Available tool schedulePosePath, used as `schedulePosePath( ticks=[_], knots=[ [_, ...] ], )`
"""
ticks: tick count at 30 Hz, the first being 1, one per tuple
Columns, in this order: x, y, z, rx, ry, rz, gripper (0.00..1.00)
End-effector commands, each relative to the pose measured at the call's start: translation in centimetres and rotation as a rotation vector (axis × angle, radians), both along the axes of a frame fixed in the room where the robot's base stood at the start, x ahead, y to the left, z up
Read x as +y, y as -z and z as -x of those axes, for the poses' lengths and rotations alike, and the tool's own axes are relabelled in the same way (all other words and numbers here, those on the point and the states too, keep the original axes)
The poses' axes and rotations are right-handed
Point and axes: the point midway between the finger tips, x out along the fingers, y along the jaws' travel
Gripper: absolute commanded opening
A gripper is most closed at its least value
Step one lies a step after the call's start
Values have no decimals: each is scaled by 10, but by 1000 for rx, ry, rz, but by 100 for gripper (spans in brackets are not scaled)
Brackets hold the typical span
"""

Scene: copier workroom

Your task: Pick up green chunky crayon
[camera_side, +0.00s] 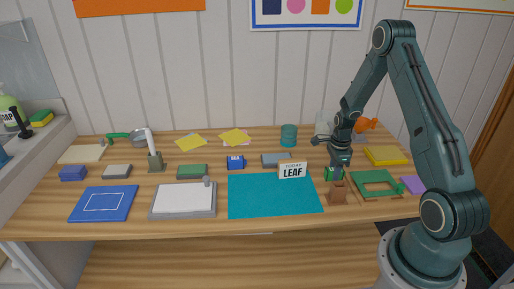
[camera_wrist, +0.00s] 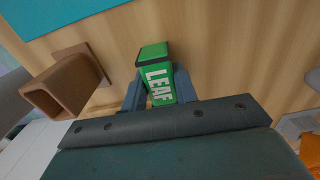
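The green chunky crayon (camera_wrist: 158,78) is a boxy green block with white LEAF lettering and a darker end. In the wrist view it sits between the two fingers of my gripper (camera_wrist: 160,92), which lie against both its sides with no clear gap. In the side view my gripper (camera_side: 338,172) points down at the right of the table, and green parts of the crayon (camera_side: 328,174) show around the fingers. I cannot tell whether it is clear of the table.
A brown hollow holder (camera_side: 337,194) stands close in front; it also shows in the wrist view (camera_wrist: 60,90). A sign reading TODAY LEAF (camera_side: 292,171) stands on the teal mat (camera_side: 272,198) to the left. A green frame (camera_side: 377,194) lies to the right.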

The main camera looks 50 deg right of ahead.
Motion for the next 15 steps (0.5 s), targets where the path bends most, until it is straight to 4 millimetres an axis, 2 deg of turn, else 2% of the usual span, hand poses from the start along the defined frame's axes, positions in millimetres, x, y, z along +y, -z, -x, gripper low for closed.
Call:
schedulePosePath(
  ticks=[15],
  knots=[
    [0,-8,0,-1,0,1,6]
  ],
)
